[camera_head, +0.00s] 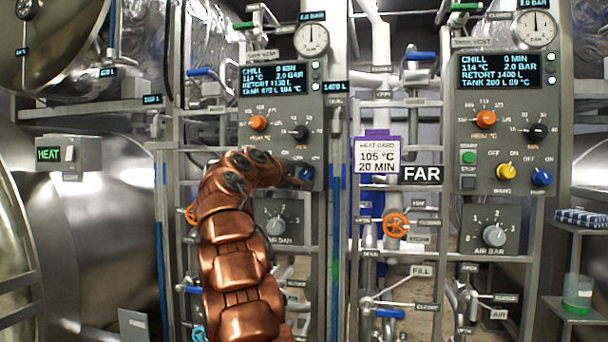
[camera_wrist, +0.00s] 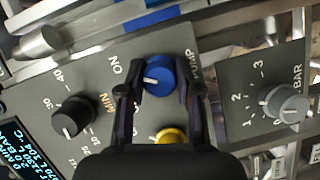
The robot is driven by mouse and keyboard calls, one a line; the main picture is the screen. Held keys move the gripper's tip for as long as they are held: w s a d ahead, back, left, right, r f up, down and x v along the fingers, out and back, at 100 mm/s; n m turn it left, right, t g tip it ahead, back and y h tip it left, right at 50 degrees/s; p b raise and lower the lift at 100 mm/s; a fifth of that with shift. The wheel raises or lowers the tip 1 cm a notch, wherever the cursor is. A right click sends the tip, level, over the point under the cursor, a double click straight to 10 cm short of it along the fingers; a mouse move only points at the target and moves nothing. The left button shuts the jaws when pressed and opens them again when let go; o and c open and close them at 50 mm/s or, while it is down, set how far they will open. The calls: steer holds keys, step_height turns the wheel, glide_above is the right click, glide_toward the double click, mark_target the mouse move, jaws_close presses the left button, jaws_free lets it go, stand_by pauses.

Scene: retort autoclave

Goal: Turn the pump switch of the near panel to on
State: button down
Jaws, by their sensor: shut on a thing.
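The near panel (camera_head: 285,95) is the left grey panel in the head view, where my copper arm reaches it. Its pump switch is a blue knob (camera_head: 306,173), mostly hidden by my gripper (camera_head: 297,181). In the wrist view the blue pump switch (camera_wrist: 159,72) sits between the two dark fingers of my gripper (camera_wrist: 160,90), one on each side. My gripper is shut on it. The word PUMP shows beside the knob and ON shows at its upper left. Its white mark points left and slightly down, not clearly at ON. The OFF label is hidden.
A yellow knob (camera_wrist: 172,136) sits close beside the pump switch, partly behind my gripper. A black minutes knob (camera_wrist: 72,115) and grey air knob (camera_wrist: 284,103) are nearby. The similar right panel (camera_head: 500,120), a FAR sign (camera_head: 422,174) and an orange handwheel (camera_head: 397,225) stand to the right.

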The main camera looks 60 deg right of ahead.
steer(key=shift+f, duration=0.1)
stand_by(0.3)
steer(key=c, duration=0.8)
jaws_free()
steer(key=shift+a, duration=0.15)
steer(key=shift+a+r, duration=0.15)
steer(key=shift+a, duration=0.4)
steer(key=shift+a+r, duration=0.15)
steer(key=shift+a, duration=0.35)
steer(key=a, duration=0.9)
steer(key=shift+w+a+r, duration=0.1)
steer(key=shift+a+r, duration=0.2)
steer(key=shift+r, duration=0.1)
